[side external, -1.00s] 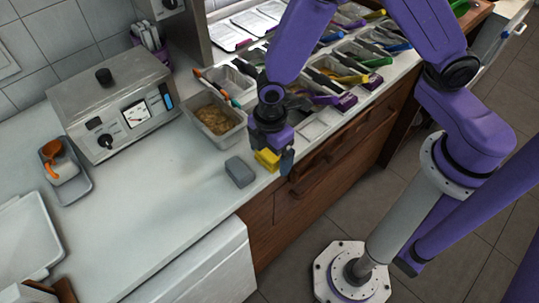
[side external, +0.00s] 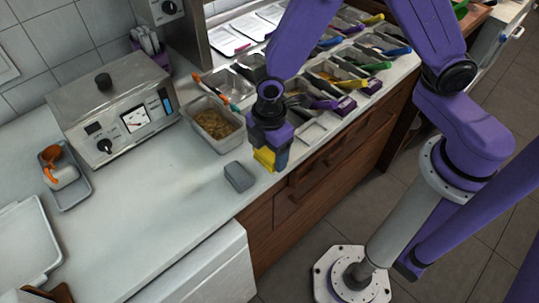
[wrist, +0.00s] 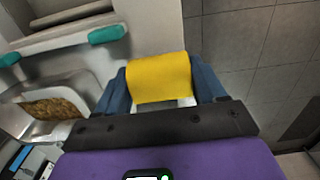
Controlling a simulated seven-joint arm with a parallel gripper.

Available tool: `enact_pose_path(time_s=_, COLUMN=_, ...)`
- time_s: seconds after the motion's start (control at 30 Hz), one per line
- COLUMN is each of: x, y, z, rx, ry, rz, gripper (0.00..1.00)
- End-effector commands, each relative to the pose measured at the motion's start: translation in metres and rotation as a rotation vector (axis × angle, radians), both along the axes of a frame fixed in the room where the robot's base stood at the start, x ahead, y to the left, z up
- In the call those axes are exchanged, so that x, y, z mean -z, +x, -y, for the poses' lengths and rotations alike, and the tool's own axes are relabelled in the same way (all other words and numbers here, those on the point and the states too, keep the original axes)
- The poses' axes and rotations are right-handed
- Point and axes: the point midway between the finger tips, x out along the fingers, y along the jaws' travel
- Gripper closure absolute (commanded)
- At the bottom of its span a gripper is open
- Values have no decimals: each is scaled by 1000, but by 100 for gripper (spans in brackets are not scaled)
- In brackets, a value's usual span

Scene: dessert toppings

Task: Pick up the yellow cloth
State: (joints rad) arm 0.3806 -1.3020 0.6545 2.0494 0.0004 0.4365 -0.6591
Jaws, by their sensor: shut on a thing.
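The yellow cloth (side external: 264,160) is near the counter's front edge in the side view, between the fingers of my gripper (side external: 271,162). In the wrist view, the cloth (wrist: 159,76) fills the space between the two blue fingers of my gripper (wrist: 162,88), and both press against its sides. My gripper is shut on the cloth and points down. I cannot tell whether the cloth still touches the counter.
A grey block (side external: 239,176) lies on the counter just left of the cloth. A metal container of brown topping (side external: 214,126) stands behind it. Several topping bins with coloured handles (side external: 345,75) are to the right.

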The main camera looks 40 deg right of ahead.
Motion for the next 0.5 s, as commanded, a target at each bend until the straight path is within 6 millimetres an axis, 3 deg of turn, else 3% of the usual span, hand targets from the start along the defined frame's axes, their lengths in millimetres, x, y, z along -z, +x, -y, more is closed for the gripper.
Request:
enact_pose_path(time_s=0.07, x=-13, y=0, z=0, rx=-1, ry=3, rz=2, gripper=60)
enact_pose_path(time_s=0.5, x=-76, y=-53, z=35, rx=-3, ry=1, rz=1, gripper=60)
